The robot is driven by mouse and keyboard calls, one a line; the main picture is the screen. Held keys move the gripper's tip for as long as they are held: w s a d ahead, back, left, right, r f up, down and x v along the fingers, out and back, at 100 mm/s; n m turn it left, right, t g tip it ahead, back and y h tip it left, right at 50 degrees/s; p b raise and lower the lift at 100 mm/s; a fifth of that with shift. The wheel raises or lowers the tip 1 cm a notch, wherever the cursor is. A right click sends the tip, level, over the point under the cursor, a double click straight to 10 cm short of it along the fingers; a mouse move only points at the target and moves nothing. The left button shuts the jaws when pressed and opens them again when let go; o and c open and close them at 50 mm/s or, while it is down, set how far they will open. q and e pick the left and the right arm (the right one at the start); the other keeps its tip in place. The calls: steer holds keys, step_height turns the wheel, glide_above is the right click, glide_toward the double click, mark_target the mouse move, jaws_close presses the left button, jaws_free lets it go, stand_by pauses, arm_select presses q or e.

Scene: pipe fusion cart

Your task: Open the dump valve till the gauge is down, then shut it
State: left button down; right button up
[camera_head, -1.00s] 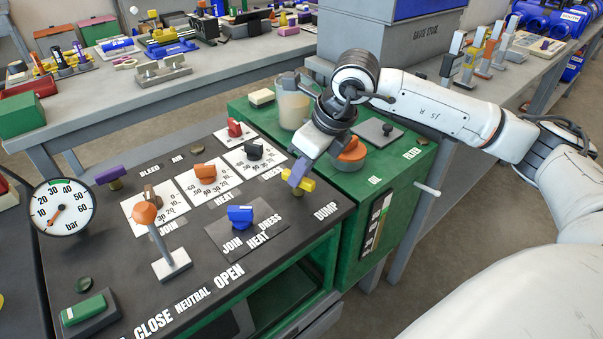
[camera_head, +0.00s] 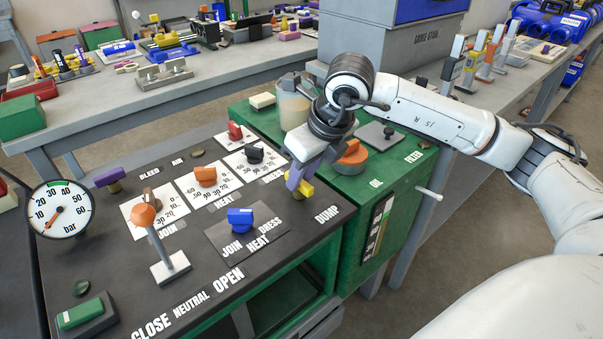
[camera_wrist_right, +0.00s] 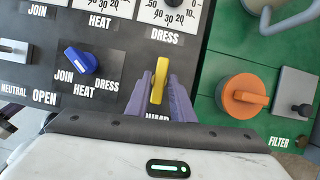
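The dump valve is a yellow handle (camera_head: 307,188) by the DUMP label at the right front of the dark panel. My right gripper (camera_head: 299,178) is over it. The handle points nearly straight away from the wrist there. The round bar gauge (camera_head: 61,208) is at the left of the panel. Its needle points lower left, below the 10 mark. A purple piece (camera_wrist_right: 9,128) at the wrist view's left edge may be my left gripper, mostly cut off.
A blue JOIN/DRESS heat knob (camera_head: 239,217) is left of the valve. An orange-topped lever (camera_head: 160,240) stands upright at the CLOSE/NEUTRAL/OPEN labels. An orange oil cap (camera_head: 352,153) and a clear container (camera_head: 293,108) are close by on the green cabinet.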

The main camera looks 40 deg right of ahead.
steer(key=shift+o, duration=0.9)
steer(key=v, duration=1)
steer(key=shift+p, duration=0.35)
steer(key=shift+s+r, duration=0.1)
